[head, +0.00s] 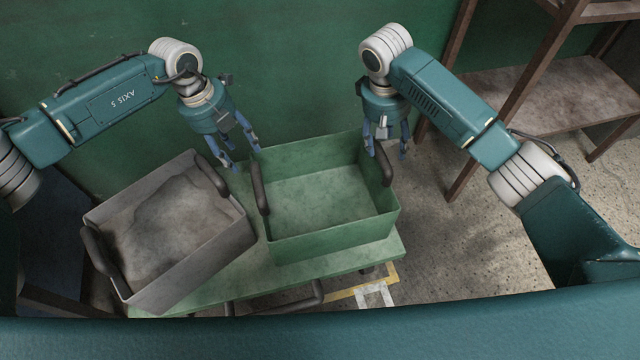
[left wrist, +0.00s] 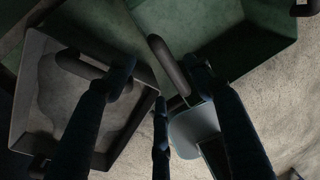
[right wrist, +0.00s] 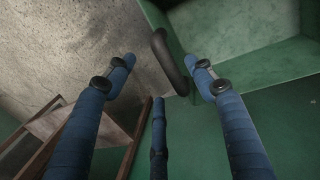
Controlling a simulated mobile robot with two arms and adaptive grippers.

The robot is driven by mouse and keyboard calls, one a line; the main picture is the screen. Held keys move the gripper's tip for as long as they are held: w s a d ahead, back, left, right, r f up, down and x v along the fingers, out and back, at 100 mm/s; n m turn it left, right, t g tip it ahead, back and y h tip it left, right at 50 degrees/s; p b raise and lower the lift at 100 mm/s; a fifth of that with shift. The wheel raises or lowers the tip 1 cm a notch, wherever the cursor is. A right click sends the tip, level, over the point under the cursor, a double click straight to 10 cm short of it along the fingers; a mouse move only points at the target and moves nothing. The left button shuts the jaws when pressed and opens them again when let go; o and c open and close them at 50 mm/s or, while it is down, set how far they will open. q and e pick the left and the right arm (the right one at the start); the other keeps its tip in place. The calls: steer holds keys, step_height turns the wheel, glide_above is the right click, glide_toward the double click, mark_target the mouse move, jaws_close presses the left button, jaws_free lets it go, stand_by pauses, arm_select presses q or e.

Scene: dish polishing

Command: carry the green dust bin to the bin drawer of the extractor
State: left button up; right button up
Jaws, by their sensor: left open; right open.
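The green dust bin (head: 330,239) stands upright on a green bench top (head: 222,283) and looks empty inside. It has a dark left handle (head: 260,188) and a dark right handle (head: 386,165). My left gripper (head: 243,157) is open above and behind the left handle; in the left wrist view that handle (left wrist: 168,64) lies between its fingers, with no visible grip. My right gripper (head: 387,155) is open at the right handle; in the right wrist view the handle (right wrist: 170,62) shows between its spread fingers. No bin drawer can be made out.
A green wall (head: 290,60) is behind. A brown shelf (head: 550,95) stands right, with open speckled floor (head: 460,240) before it.

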mark_target(253, 170)
steer(key=shift+w, duration=0.15)
arm_select(q)
steer(key=f, duration=0.3)
steer(key=d+f, duration=0.1)
steer(key=f, duration=0.3)
steer(key=d+f, duration=0.1)
steer(key=f, duration=0.2)
steer(key=shift+w+f, duration=0.2)
arm_select(e)
steer(key=f, duration=0.3)
steer(key=d+f, duration=0.1)
steer(key=f, duration=0.3)
steer(key=d+f, duration=0.1)
steer(key=f, duration=0.2)
steer(key=shift+f, duration=0.15)
arm_select(q)
jaws_close()
arm_select(e)
jaws_close()
arm_select(q)
steer(key=shift+d+r, duration=0.15)
steer(key=shift+r, duration=0.05)
arm_select(e)
steer(key=shift+w, duration=0.1)
